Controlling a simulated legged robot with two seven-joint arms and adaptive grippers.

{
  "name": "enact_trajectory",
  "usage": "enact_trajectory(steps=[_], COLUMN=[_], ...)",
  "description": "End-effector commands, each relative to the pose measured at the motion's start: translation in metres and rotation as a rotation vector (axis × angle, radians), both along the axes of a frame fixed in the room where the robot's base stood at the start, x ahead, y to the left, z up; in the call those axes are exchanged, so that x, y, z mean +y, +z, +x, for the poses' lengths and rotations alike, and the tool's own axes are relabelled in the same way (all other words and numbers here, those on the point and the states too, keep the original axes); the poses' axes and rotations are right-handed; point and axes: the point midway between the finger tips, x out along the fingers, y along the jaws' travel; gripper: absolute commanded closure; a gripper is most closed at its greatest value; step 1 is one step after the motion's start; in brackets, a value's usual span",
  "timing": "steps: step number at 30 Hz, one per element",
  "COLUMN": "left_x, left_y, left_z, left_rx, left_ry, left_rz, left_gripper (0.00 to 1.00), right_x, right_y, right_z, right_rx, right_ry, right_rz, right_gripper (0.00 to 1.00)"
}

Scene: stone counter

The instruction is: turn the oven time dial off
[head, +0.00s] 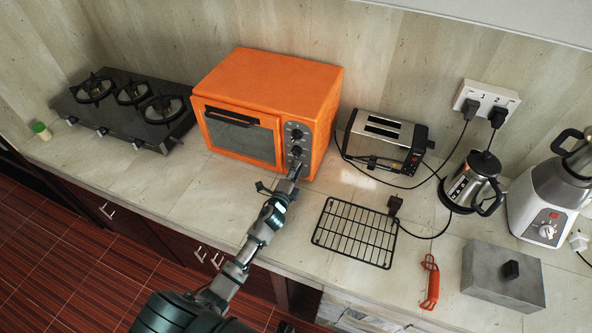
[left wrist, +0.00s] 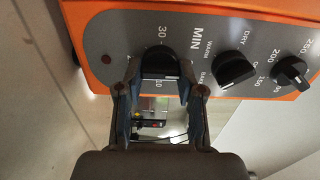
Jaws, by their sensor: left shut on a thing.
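The orange toaster oven (head: 270,85) stands on the counter against the wall, its glass door closed. Its dark control panel at the right of the front carries three knobs. The time dial (left wrist: 158,65) is the black knob by the "MIN" print and the 30 and 10 marks in the left wrist view. My left gripper (left wrist: 160,88) is shut on this dial, one finger on each side. In the head view the left gripper (head: 296,167) reaches the lowest knob and hides most of it. The dial's exact pointer setting is hard to read.
Right of the oven stand a toaster (head: 385,140), a kettle (head: 472,182) and a blender (head: 548,200). A wire rack (head: 355,232), a red-handled tool (head: 431,282) and a grey box (head: 503,276) lie nearer the front. A gas hob (head: 130,105) is at left.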

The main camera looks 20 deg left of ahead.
Motion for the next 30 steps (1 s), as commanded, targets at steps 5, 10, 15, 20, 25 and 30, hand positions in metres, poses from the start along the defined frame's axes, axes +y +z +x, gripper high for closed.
enact_trajectory(steps=[5, 10, 15, 20, 25, 30], left_x=[0.001, 0.0, 0.0, 0.0, -0.002, -0.004], left_y=[-0.004, -0.003, -0.002, -0.002, -0.003, -0.004], left_z=[-0.001, -0.001, -0.001, -0.008, -0.039, -0.077], left_rx=[0.007, 0.006, 0.004, 0.003, 0.006, 0.006], left_ry=[0.002, 0.001, 0.001, 0.0, 0.0, 0.0], left_rz=[-0.002, -0.001, 0.0, 0.0, 0.0, -0.001], left_gripper=[0.97, 0.37, 0.37, 0.37, 0.37, 0.37], right_x=[0.0, 0.0, 0.0, -0.003, -0.002, -0.001], right_y=[0.0, 0.0, 0.0, 0.0, 0.0, 0.0], right_z=[0.0, 0.0, 0.0, 0.0, 0.0, 0.0], right_rx=[0.0, 0.0, 0.0, -0.001, 0.0, 0.0], right_ry=[0.0, 0.0, 0.001, 0.002, 0.001, 0.001], right_rz=[0.0, 0.0, 0.0, -0.003, -0.002, -0.002], right_gripper=[0.6, 0.6, 0.6, 0.6, 0.6, 0.6])
